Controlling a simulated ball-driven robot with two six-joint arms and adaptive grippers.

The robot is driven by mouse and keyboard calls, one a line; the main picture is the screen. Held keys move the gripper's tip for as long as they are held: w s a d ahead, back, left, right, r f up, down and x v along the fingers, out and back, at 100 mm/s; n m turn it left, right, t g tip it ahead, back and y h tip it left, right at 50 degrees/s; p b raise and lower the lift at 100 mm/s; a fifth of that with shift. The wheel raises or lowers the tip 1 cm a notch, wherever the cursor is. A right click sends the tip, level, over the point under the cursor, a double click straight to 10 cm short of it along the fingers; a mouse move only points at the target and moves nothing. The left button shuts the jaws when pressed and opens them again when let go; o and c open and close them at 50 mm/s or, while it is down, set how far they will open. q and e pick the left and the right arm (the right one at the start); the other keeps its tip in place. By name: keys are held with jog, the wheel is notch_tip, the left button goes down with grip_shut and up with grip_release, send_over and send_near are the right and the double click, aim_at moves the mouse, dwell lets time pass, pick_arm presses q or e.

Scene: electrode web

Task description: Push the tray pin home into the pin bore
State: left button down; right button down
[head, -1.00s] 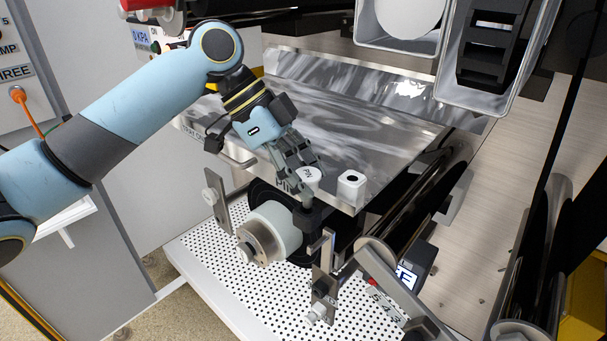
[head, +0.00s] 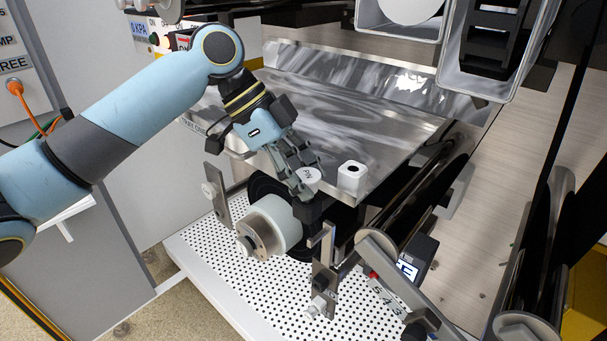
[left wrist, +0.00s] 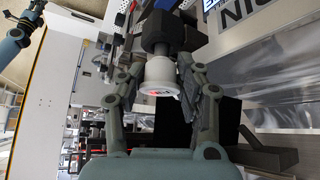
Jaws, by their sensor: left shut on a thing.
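The tray pin (head: 310,174) is a white round-headed piece with lettering on its top, at the front edge of the metal tray (head: 375,150). My left gripper (head: 303,181) is shut on the pin from above. A black block (head: 312,210) sits directly under the pin head. The left wrist view shows the white pin (left wrist: 160,76) between both fingers (left wrist: 163,88), lined up with a black block (left wrist: 162,33). The bore opening is hidden, so how deep the pin sits cannot be told. My right gripper is not in view.
A white block with a dark hole (head: 352,178) stands just right of the pin. A pale roller (head: 272,226) lies below left, and metal brackets (head: 322,255) stand below. Dark rollers (head: 425,190) run along the right. The perforated white plate (head: 210,260) is partly bare.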

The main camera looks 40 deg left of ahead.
pick_arm(q)
jog(key=shift+f, duration=0.4)
jog(key=c, duration=0.8)
grip_release()
jog(key=shift+o, duration=0.4)
jog(key=shift+r, duration=0.1)
jog(key=s+a+r, duration=0.2)
jog(key=s+a, duration=0.3)
jog(key=a, duration=0.7)
jog(key=shift+s+a+r, duration=0.15)
jog(key=shift+a, duration=0.15)
